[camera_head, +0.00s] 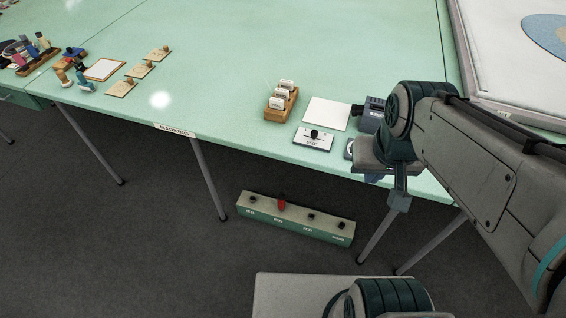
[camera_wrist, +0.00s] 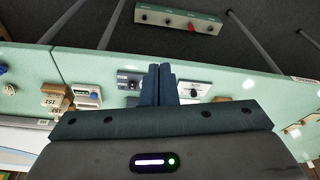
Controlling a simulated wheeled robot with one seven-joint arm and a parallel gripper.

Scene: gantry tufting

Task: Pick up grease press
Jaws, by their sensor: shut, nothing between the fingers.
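I cannot tell for certain which thing is the grease press. A blue-grey device (camera_head: 372,114) stands on the green table near its front edge, partly hidden behind my arm in the head view. A small plate with a dark knob (camera_wrist: 130,78) lies left of my fingers in the wrist view. My gripper (camera_head: 374,179) is at the table's front edge, with its dark fingers together and empty. It also shows in the wrist view (camera_wrist: 164,72), between that plate and a white plate with a black knob (camera_wrist: 194,89).
The white knob plate (camera_head: 314,139), a white sheet (camera_head: 326,113) and a wooden card rack (camera_head: 280,103) are left of my gripper. A long box with several knobs (camera_head: 293,222), one red, is on the floor. Wooden plates (camera_head: 139,71) lie far left. The table's middle is clear.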

